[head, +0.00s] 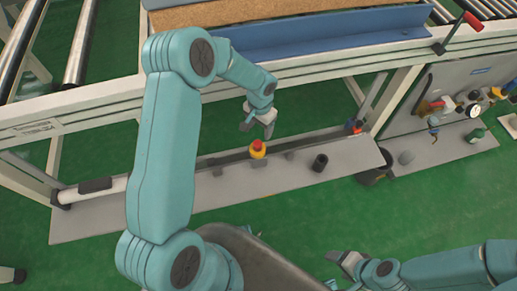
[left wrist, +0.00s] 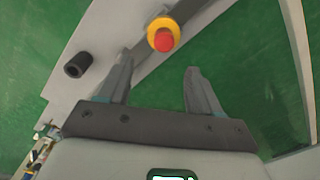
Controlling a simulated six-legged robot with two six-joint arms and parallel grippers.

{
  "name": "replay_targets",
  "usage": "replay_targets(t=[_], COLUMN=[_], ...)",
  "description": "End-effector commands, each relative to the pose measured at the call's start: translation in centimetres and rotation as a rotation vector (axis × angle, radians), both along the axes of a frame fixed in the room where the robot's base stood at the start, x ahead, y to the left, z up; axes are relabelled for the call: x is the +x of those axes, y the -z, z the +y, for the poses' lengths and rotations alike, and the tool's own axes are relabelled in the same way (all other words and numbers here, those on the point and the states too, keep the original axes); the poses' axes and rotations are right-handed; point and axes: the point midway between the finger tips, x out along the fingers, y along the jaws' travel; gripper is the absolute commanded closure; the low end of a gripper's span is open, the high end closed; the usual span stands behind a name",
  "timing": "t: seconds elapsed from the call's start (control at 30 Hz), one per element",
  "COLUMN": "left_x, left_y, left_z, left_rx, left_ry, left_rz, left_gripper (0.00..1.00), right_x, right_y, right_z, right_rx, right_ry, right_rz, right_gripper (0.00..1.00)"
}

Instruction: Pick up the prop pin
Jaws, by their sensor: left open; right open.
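No object is clearly marked as the prop pin. A yellow piece with a red top (head: 258,149) stands on a grey ledge (head: 220,196) below the conveyor frame, and a short black cylinder (head: 320,162) stands to its right. My left gripper (head: 257,128) is open and empty, close to the yellow piece but apart from it. In the left wrist view, the yellow and red piece (left wrist: 162,36) lies beyond the two open fingertips (left wrist: 158,70), and the black cylinder (left wrist: 78,65) is off to the left. My right gripper (head: 345,265) is open at lower right, away from both.
A conveyor frame with rollers (head: 80,45) and a blue tray edge (head: 330,32) runs above the ledge. A red-handled lever (head: 470,22) is at upper right. A panel with a gauge (head: 474,111) and coloured parts stands at right.

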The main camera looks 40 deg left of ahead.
Motion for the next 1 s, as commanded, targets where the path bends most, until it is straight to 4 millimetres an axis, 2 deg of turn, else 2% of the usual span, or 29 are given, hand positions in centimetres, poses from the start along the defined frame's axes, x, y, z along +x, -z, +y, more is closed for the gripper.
replay_targets(t=[0.03, 0.2, 0.47, 0.73, 0.97, 1.0], left_x=[0.0, 0.3, 0.5, 0.2, 0.2, 0.2], left_y=[1.6, 4.6, 6.3, 10.4, 10.8, 10.8], left_z=[-0.1, -0.5, -0.6, 0.2, 0.4, 0.4], left_rx=[-0.001, -0.001, -0.002, -0.003, -0.002, -0.002], left_ry=[0.000, 0.001, 0.001, 0.001, 0.001, 0.001], left_rz=[0.004, 0.002, 0.000, 0.002, -0.002, -0.001], left_gripper=[0.36, 0.36, 0.36, 0.36, 0.36, 0.39], right_x=[0.0, 0.0, 0.0, 0.0, 0.0, 0.0], right_y=[0.4, 0.8, 1.1, 1.9, 1.8, 1.8], right_z=[0.0, 0.0, 0.0, 0.0, 0.0, 0.0], right_rx=[0.000, 0.000, 0.000, 0.000, 0.000, 0.000], right_ry=[0.000, 0.000, 0.000, 0.000, 0.000, 0.000], right_rz=[0.000, 0.000, 0.000, 0.000, 0.000, 0.000], right_gripper=[0.31, 0.31, 0.31, 0.31, 0.31, 0.31])
